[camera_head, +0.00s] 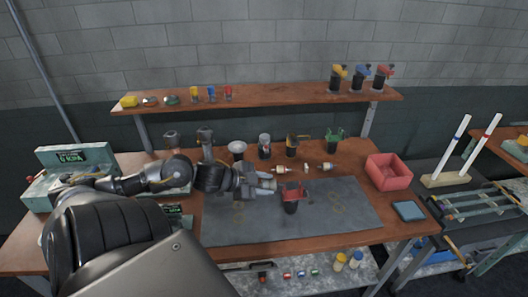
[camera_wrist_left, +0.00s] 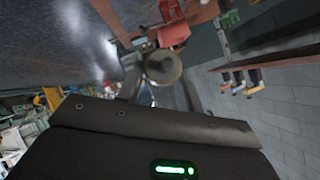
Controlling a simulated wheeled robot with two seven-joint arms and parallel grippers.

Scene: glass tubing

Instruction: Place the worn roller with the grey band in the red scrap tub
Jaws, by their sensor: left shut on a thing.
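My left gripper (camera_head: 262,184) reaches over the dark mat from the left and is shut. In the left wrist view, a grey, round-ended piece (camera_wrist_left: 163,67) sits between its fingers; it looks like a roller, seen end on. Its grey band cannot be made out. In the head view the held piece is small and mostly covered by the fingers. The red scrap tub (camera_head: 388,183) stands on the table to the right of the gripper, apart from it, and looks empty. My right gripper is not in view.
A black stand with a red top (camera_head: 291,199) is close to the right of the gripper. Small pieces (camera_head: 328,167) lie behind it, with tools and cups at the table's back. A blue pad (camera_head: 409,211) lies before the tub. The mat's right part (camera_head: 345,205) is clear.

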